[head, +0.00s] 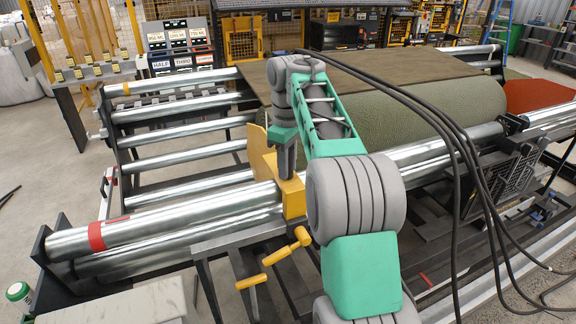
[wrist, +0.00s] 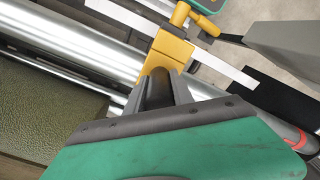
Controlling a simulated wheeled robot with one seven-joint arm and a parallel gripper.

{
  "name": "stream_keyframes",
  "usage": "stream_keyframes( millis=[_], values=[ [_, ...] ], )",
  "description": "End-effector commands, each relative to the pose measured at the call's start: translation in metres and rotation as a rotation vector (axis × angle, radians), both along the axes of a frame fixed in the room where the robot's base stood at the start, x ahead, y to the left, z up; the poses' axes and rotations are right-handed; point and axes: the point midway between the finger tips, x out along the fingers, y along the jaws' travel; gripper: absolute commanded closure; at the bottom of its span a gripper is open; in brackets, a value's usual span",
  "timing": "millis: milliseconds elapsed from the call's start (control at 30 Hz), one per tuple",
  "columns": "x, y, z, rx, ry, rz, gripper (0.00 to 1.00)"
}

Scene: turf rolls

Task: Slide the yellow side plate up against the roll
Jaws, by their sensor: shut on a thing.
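The yellow side plate (head: 260,158) stands upright near the left end of the green turf roll (head: 440,108). It joins a yellow bracket (head: 293,198) seated over the steel tube. My gripper (head: 287,172) points down and is shut on the bracket's upper part. In the wrist view the fingers (wrist: 166,88) meet the yellow bracket (wrist: 170,50), and the turf roll (wrist: 45,125) shows at the left. My arm hides part of the roll's near end, so I cannot tell whether plate and roll touch.
Yellow crank handles (head: 288,250) hang below the bracket. A red band (head: 96,237) marks the tube's left end. Steel rollers (head: 180,132) lie open to the left of the plate. Black hoses (head: 470,165) loop at the right.

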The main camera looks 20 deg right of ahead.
Motion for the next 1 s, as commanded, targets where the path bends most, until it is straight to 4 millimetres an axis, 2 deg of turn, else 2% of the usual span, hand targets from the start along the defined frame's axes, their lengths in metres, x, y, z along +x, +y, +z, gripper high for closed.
stream_keyframes(
  millis=[33, 200, 1000],
  values=[
    [0.0000, 0.0000, 0.0000, 0.000, 0.000, 0.000, 0.86],
    [0.0001, 0.0001, 0.0000, 0.000, 0.000, 0.000, 1.00],
    [0.0001, 0.0001, -0.0001, 0.000, 0.000, 0.000, 1.00]
  ],
)
